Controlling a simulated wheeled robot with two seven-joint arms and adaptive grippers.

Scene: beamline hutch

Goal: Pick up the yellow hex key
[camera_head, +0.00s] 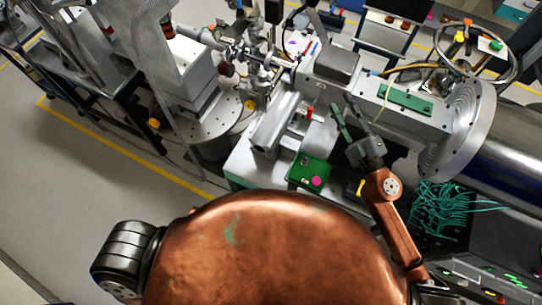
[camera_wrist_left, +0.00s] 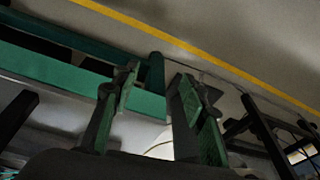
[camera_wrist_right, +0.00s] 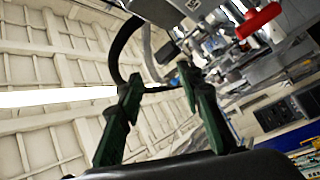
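I cannot make out a yellow hex key for certain in any view. A small yellow item (camera_head: 360,187), too small to identify, shows beside my right forearm in the head view. My right gripper (camera_head: 342,104) is raised over the bench equipment, its green-padded fingers apart. In the right wrist view the right gripper (camera_wrist_right: 158,80) is open with nothing between its fingers. My left gripper (camera_wrist_left: 158,78) is open and empty in the left wrist view, with a green beam and the floor beyond it. The left gripper is out of the head view.
A green box (camera_head: 309,172) with a pink spot sits on the bench near my body. A large metal flange (camera_head: 460,130) and cylinder stand at right. Green cables (camera_head: 445,210) lie below them. A round stage (camera_head: 210,115) stands left of the bench. Open floor (camera_head: 90,165) lies at left.

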